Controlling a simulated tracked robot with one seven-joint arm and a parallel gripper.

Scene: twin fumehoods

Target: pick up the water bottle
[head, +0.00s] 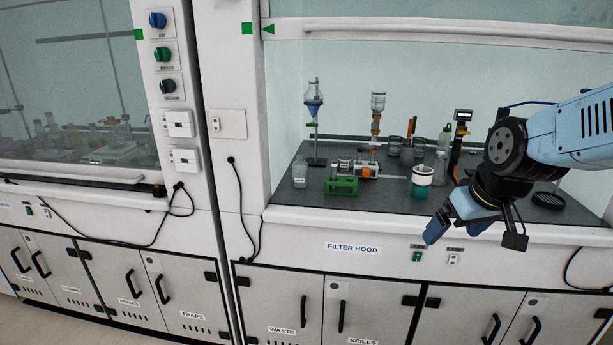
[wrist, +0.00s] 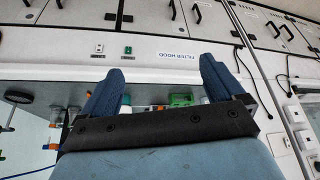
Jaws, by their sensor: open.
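A small clear bottle (head: 300,173) stands upright near the left front of the right hood's worktop, left of a green block. Another pale bottle with a narrow top (head: 445,139) stands farther back on the right. I cannot tell from the labels which is the water bottle. My gripper (head: 456,229) hangs in front of the hood's front edge, right of the clear bottle and well apart from it. Its two blue fingers are spread with nothing between them. The wrist view shows the open gripper (wrist: 161,67) upside down, its fingers hiding part of the worktop.
The green block (head: 342,186) sits beside the clear bottle, also in the wrist view (wrist: 180,99). A teal-and-white cup (head: 421,181) stands nearer my gripper. A funnel stand (head: 314,112) and orange-jointed glassware (head: 376,125) rise behind. The raised sash (head: 450,33) crosses above the opening.

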